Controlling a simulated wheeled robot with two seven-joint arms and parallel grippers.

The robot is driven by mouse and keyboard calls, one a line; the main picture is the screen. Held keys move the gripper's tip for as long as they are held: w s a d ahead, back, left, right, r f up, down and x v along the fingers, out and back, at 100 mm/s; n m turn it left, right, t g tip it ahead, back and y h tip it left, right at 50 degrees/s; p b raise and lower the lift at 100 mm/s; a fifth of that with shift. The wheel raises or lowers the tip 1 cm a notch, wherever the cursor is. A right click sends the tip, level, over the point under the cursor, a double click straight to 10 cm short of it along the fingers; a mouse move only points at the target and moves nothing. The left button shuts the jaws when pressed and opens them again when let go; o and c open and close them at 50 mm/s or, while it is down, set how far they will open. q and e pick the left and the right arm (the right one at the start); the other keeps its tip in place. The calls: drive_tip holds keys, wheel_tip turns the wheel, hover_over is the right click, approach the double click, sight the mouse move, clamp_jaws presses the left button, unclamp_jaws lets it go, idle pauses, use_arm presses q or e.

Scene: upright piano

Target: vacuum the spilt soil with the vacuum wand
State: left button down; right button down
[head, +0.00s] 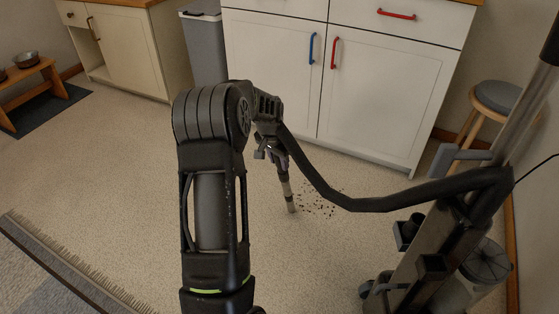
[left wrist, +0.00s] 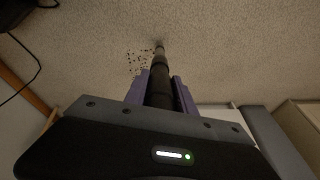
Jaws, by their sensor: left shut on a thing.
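My left gripper (head: 268,150) is shut on the vacuum wand (head: 289,193), which points down with its tip at or close to the speckled floor. In the left wrist view the wand (left wrist: 160,82) runs between the two fingers of the gripper (left wrist: 160,90). The spilt soil (head: 319,204) is a scatter of dark crumbs on the floor just right of the wand tip. The soil also shows in the left wrist view (left wrist: 138,61), left of the tip. A black hose runs from the wand to the right. My right gripper is out of view.
White cabinets (head: 375,90) with blue and red handles stand behind the soil. The vacuum's upright body (head: 430,245) and a round stool (head: 497,97) are at right. A grey bin (head: 205,48) stands at the back, a fringed rug (head: 40,265) lies front left. Floor around the soil is clear.

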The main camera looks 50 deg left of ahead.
use_arm(q)
drive_tip(key=shift+w, duration=0.15)
drive_tip(key=w+a+p, duration=0.1)
drive_tip(key=w+a, duration=0.1)
drive_tip(key=w, duration=0.4)
drive_tip(key=shift+w+a+p, duration=0.2)
drive_tip(key=shift+p, duration=0.1)
idle(0.6)
drive_tip(key=w+d+p, duration=0.1)
drive_tip(key=w+d, duration=0.1)
drive_tip(key=d, duration=0.4)
drive_tip(key=shift+d, duration=0.2)
drive_tip(key=shift+w, duration=0.1)
idle(0.6)
drive_tip(key=w+d+p, duration=0.1)
drive_tip(key=w+d, duration=0.1)
drive_tip(key=d, duration=0.4)
idle(0.5)
drive_tip(key=shift+w+d, duration=0.1)
drive_tip(key=shift+w, duration=0.05)
idle(0.4)
